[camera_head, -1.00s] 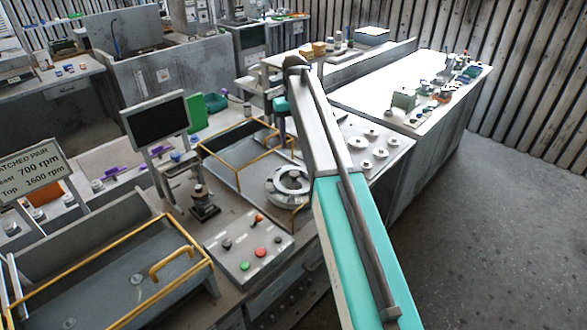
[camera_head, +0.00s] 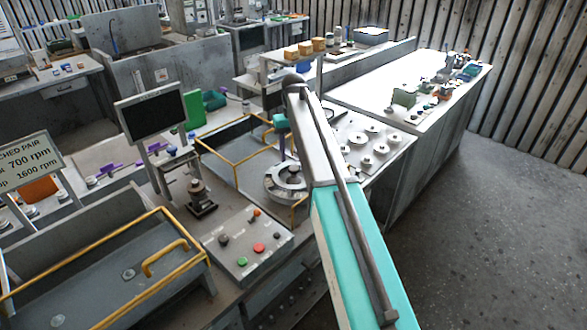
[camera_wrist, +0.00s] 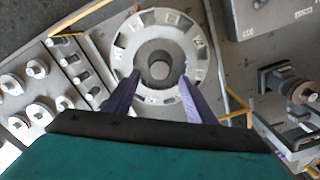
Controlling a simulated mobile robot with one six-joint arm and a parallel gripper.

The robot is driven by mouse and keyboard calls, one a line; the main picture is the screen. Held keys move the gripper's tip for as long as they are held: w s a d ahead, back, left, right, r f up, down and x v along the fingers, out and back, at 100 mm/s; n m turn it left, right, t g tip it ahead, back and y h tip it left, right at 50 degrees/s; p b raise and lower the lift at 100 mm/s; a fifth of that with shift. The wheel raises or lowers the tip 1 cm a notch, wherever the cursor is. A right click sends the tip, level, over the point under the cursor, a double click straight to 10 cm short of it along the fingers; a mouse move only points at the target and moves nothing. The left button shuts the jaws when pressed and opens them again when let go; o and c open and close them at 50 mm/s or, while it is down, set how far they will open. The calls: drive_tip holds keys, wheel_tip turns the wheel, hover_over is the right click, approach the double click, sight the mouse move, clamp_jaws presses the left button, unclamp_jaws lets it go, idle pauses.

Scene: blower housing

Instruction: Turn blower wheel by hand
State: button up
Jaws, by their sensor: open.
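The blower wheel (camera_head: 287,172) is a pale grey ring with slots around its rim and a round hub in its middle. In the wrist view the wheel (camera_wrist: 150,18) fills the upper middle, seen from above. My gripper (camera_wrist: 157,82) is open, with its two purple fingers apart over the near part of the wheel, one on each side of the hub. I cannot tell whether the fingers touch the wheel. In the head view my arm hides part of the area right of the wheel.
A control panel (camera_head: 246,242) with coloured buttons lies in front of the wheel. A dark screen (camera_head: 155,114) stands to the left. A plate with several round knobs (camera_head: 376,128) lies to the right. Yellow rails (camera_head: 232,165) edge the tray close by.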

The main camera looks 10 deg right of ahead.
sight(294, 168)
drive_tip(key=shift+f+b, duration=1.1)
drive_tip(key=shift+f, duration=1.5)
clamp_jaws()
